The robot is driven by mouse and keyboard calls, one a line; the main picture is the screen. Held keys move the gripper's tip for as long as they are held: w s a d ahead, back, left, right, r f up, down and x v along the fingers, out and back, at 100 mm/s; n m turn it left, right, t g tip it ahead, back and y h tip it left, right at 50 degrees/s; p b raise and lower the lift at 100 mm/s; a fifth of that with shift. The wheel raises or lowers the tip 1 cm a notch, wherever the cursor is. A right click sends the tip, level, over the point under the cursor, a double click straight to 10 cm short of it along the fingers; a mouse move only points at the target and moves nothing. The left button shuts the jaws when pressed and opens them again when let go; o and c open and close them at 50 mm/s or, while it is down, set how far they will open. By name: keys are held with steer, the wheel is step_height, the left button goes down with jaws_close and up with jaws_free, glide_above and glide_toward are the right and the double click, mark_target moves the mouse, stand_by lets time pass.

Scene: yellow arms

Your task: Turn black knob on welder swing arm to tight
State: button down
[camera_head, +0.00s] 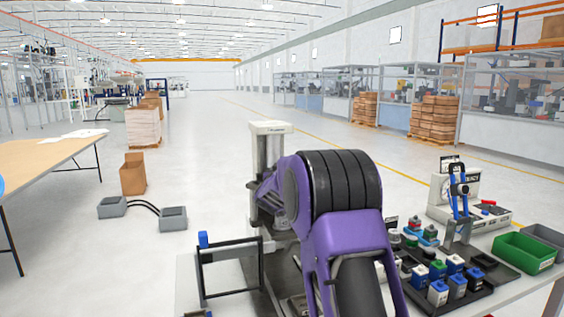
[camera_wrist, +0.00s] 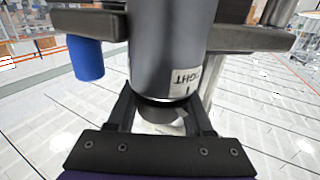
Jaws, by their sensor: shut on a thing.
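In the wrist view, my gripper (camera_wrist: 162,108) has its two dark fingers on either side of a round piece, which seems to be the knob (camera_wrist: 162,116), under a large dark grey cylinder (camera_wrist: 170,45). A white label (camera_wrist: 185,80) on the cylinder reads TIGHT upside down. Dark bars run out from the cylinder to both sides, and a blue handle (camera_wrist: 87,58) hangs at the left. In the head view, the welder (camera_head: 268,150) stands behind my purple arm. A black frame with a blue handle (camera_head: 203,240) is left of my arm; my gripper and the knob are hidden there.
At the right, a table holds a black tray with several small bottles (camera_head: 438,290), a green bin (camera_head: 523,253) and a grey bin (camera_head: 547,236). A wooden-topped table (camera_head: 40,160) stands far left. A cardboard box (camera_head: 132,174) and grey weights (camera_head: 172,218) are on the floor.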

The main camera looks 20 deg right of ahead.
steer(key=shift+m+g+h, duration=0.3)
steer(key=shift+m+h, duration=0.1)
steer(key=shift+h, duration=0.2)
steer(key=shift+d, duration=0.1)
steer(key=shift+c, duration=1.5)
jaws_free()
steer(key=b+v, duration=0.1)
steer(key=v, duration=1.6)
steer(key=shift+s, duration=0.25)
